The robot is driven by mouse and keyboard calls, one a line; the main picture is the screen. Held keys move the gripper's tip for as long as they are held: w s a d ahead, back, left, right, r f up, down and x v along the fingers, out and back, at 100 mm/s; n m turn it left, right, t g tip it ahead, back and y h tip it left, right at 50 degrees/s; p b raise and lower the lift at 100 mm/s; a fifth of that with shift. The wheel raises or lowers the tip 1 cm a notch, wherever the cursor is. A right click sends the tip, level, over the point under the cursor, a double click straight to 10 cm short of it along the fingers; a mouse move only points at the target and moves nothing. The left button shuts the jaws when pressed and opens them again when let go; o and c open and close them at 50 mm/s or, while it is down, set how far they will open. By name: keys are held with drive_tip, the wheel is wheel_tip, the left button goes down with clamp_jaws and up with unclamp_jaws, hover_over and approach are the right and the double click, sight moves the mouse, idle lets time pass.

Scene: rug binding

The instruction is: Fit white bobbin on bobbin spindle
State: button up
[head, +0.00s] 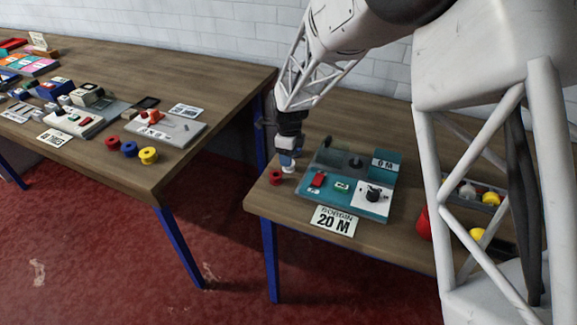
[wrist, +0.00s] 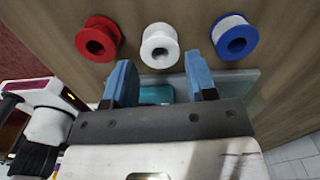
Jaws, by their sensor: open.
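The white bobbin (wrist: 160,54) stands on the wooden table between a red bobbin (wrist: 84,42) and a blue bobbin (wrist: 222,48). In the wrist view my gripper (wrist: 160,76) is open and empty, its two blue fingers pointing toward the white bobbin, one to each side of its line. In the head view my gripper (head: 288,156) is low over the white bobbin (head: 288,169), whose upper part it covers. I cannot tell whether they touch. On the teal machine board (head: 330,157), a dark round part (head: 355,163) may be the bobbin spindle; it is too small to be sure.
The red bobbin (head: 275,178) stands close beside my gripper. The board carries red and green buttons, a black knob (head: 374,194) and a "0 M" display (head: 384,164). A "BOBBIN 20 M" sign (head: 333,220) is at the front. Another table (head: 215,92) stands left, across a gap.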

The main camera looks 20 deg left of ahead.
drive_tip(key=shift+f, duration=1.95)
drive_tip(key=c, duration=0.7)
drive_tip(key=shift+o, duration=0.2)
drive_tip(key=shift+r, duration=0.2)
drive_tip(key=shift+r, duration=0.5)
drive_tip(key=shift+s+d+r, duration=0.1)
drive_tip(key=shift+s+r, duration=0.05)
drive_tip(key=shift+r, duration=0.45)
drive_tip(key=shift+s+d+r, duration=0.1)
drive_tip(key=shift+s+r, duration=0.05)
drive_tip(key=shift+r, duration=0.4)
drive_tip(key=s+d, duration=0.3)
drive_tip(key=s, duration=0.1)
drive_tip(key=s+d+r, duration=0.1)
drive_tip(key=s+d, duration=0.2)
drive_tip(key=s, duration=0.1)
drive_tip(key=s+d, duration=0.3)
drive_tip(key=s, duration=0.1)
drive_tip(key=shift+d+r, duration=0.1)
drive_tip(key=shift+r, duration=0.05)
